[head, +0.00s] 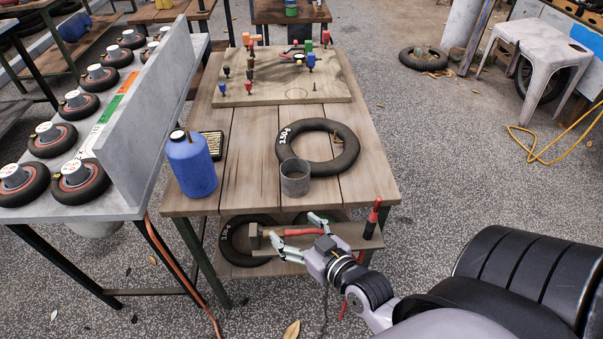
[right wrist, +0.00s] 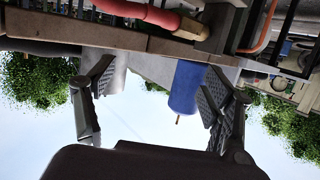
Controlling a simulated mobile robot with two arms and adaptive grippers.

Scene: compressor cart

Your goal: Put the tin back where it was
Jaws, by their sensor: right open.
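The tin (head: 295,178), a grey open-topped cylinder, stands upright near the front edge of the wooden table (head: 245,165), in front of the black tyre ring. It also shows upside down in the right wrist view (right wrist: 113,75), near the left finger. My right gripper (head: 296,232) is open and empty, just in front of the table's front edge and lower in the picture than the tin. Its spread fingers also show in the right wrist view (right wrist: 150,88). My left gripper is out of view.
A blue bottle (head: 191,165) stands left of the tin, by a dark tray (head: 212,144). The black ring (head: 346,160) lies behind the tin. A board with colored pegs (head: 330,90) bears a faint circle.

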